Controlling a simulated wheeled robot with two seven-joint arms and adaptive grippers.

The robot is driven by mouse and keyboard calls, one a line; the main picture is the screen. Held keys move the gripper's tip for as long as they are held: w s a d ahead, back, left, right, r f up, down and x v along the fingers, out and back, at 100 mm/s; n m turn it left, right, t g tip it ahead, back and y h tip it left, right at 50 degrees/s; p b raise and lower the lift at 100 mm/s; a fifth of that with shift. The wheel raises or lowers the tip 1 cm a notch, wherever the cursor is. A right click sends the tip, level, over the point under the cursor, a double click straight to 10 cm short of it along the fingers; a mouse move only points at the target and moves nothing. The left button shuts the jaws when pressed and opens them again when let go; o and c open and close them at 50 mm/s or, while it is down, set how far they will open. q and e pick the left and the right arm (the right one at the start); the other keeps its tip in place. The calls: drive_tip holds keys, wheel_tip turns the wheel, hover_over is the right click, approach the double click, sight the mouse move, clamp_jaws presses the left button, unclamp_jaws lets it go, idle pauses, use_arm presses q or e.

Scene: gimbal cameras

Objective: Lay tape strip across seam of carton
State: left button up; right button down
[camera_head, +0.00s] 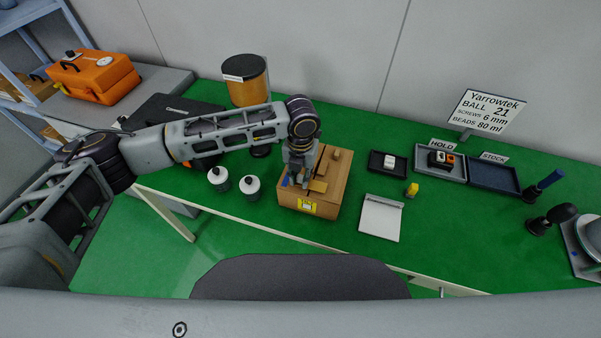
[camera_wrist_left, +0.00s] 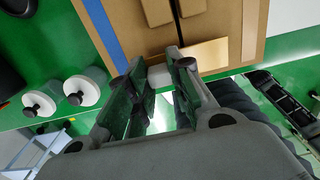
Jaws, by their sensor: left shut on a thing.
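The brown carton (camera_head: 335,185) stands on the green table; its top also shows in the left wrist view (camera_wrist_left: 145,42). My left gripper (camera_head: 298,182) is low over the carton's near left part. In the left wrist view my left gripper (camera_wrist_left: 158,80) is shut on a pale piece, seemingly the light tan tape strip (camera_wrist_left: 208,54), which extends to the right past the finger. The strip also shows in the head view (camera_head: 318,186). Whether it touches the carton, I cannot tell. My right gripper is not in view.
A blue strip (camera_wrist_left: 97,28) lies along the carton's top. Two white bottles (camera_head: 250,187) stand left of the carton. A grey-white plate (camera_head: 380,222) and a yellow item (camera_head: 412,190) lie to its right. Small trays (camera_head: 388,166) and a sign (camera_head: 487,108) are further right.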

use_arm(q)
drive_tip(key=shift+f, duration=0.6)
idle(0.8)
drive_tip(key=o, duration=0.8)
drive_tip(key=shift+r, duration=0.1)
drive_tip(key=shift+r, duration=5.95)
drive_tip(key=shift+d+f, duration=0.1)
